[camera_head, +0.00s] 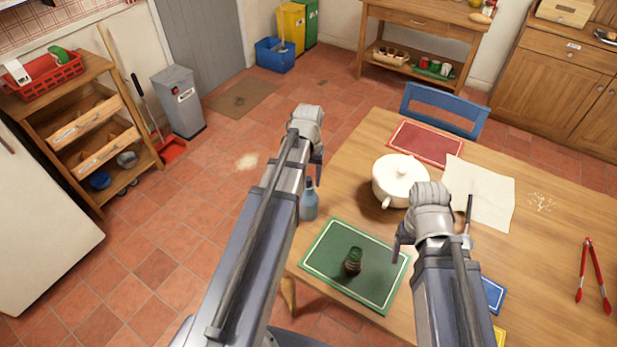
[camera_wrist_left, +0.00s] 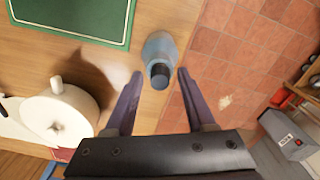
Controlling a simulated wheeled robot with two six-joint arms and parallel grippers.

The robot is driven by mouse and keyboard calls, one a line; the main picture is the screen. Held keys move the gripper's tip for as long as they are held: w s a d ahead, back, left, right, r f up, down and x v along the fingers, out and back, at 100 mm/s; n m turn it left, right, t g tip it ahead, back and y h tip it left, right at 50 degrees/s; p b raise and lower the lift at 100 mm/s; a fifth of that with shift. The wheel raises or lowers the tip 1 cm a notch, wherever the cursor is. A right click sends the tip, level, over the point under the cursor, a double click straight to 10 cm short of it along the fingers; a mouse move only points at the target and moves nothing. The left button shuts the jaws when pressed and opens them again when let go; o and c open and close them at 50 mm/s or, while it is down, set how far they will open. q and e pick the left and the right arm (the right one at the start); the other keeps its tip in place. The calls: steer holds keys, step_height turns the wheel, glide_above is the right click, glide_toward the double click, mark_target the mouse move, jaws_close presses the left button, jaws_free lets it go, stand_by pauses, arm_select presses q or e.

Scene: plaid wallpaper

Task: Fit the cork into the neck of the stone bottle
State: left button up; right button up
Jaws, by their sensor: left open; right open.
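A blue-grey bottle (camera_head: 309,203) with a dark top stands at the table's left edge. It also shows in the left wrist view (camera_wrist_left: 158,48), its top between my open left fingers (camera_wrist_left: 160,74); I cannot tell whether they touch it. In the head view my left gripper (camera_head: 318,168) is just above this bottle. A small dark jar or bottle (camera_head: 352,262) with a green top stands on the green mat (camera_head: 320,268). No separate cork is clear, and I cannot tell whether the dark top is one. My right gripper (camera_head: 402,238) is open and empty, right of the mat.
A white lidded pot (camera_head: 388,188) stands close between my arms. A paper sheet (camera_head: 490,185), red mat (camera_head: 425,143), crumbs (camera_head: 541,202) and red tongs (camera_head: 593,275) lie on the table (camera_head: 545,260). A blue chair (camera_head: 440,113) stands behind it. The right of the table has free room.

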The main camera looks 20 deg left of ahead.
mark_target(308, 178)
arm_select(q)
step_height(308, 178, up, 12)
steer(key=r+p, duration=0.1)
steer(key=p, duration=1.2)
steer(key=s+d+m, duration=0.3)
steer(key=s+d, duration=0.3)
steer(key=d, duration=0.4)
steer(key=s+d+m+y, duration=0.1)
steer(key=s+d+m, duration=0.2)
steer(key=s+d, duration=0.3)
steer(key=d, duration=0.5)
steer(key=shift+s+f+b, duration=0.25)
steer(key=shift+s+b, duration=0.1)
steer(key=shift+s, duration=0.05)
steer(key=shift+f, duration=0.1)
step_height(308, 178, down, 6)
steer(key=b, duration=0.6)
steer(key=shift+f, duration=0.2)
